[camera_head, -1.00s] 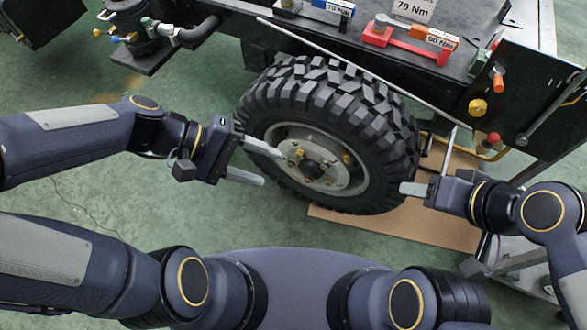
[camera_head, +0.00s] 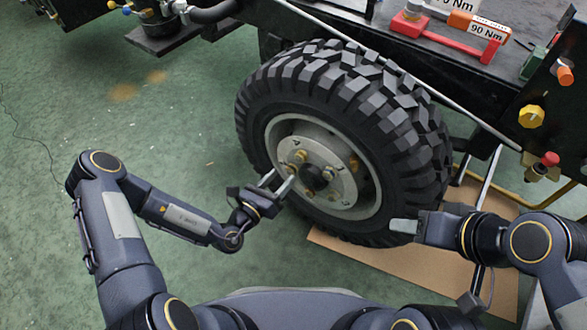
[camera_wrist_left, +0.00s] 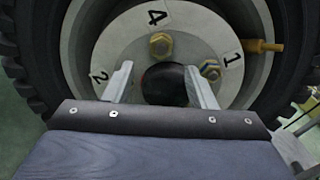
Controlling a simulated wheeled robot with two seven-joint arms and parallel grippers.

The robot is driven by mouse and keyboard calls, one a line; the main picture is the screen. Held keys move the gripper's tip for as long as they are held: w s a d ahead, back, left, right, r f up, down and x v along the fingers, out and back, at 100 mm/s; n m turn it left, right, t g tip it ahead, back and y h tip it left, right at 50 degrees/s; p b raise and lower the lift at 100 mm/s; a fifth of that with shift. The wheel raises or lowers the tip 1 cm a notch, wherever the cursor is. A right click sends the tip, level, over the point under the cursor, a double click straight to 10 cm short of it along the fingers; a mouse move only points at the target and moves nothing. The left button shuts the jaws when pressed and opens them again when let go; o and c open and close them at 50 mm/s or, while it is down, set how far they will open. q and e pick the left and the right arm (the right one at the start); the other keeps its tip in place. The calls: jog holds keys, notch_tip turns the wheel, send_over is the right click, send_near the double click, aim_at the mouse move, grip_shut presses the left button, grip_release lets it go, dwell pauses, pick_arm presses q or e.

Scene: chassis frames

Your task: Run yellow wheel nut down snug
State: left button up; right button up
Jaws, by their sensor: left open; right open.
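The wheel (camera_head: 262,110) stands upright with its pale hub plate facing me. Yellow nuts sit around the dark hub centre, one (camera_head: 301,155) at the upper left and another (camera_head: 353,165) at the right. My right gripper (camera_head: 404,226) is open by the tyre's lower right; one finger is hidden.
A brown board (camera_head: 405,265) lies under the wheel. A long rod (camera_head: 400,75) slants across above the tyre. A red tool (camera_head: 445,38) with a 90 Nm label rests on the dark chassis (camera_head: 505,85). A yellow knob (camera_head: 531,116) sits at the right.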

aim_at(298, 159)
pick_arm(q)
jog(key=b+x, duration=0.2)
jog(key=x, duration=0.4)
jog(key=shift+w+d, duration=0.1)
jog(key=shift+w+d+r, duration=0.1)
jog(key=shift+w+d, duration=0.25)
jog(key=shift+w, duration=0.15)
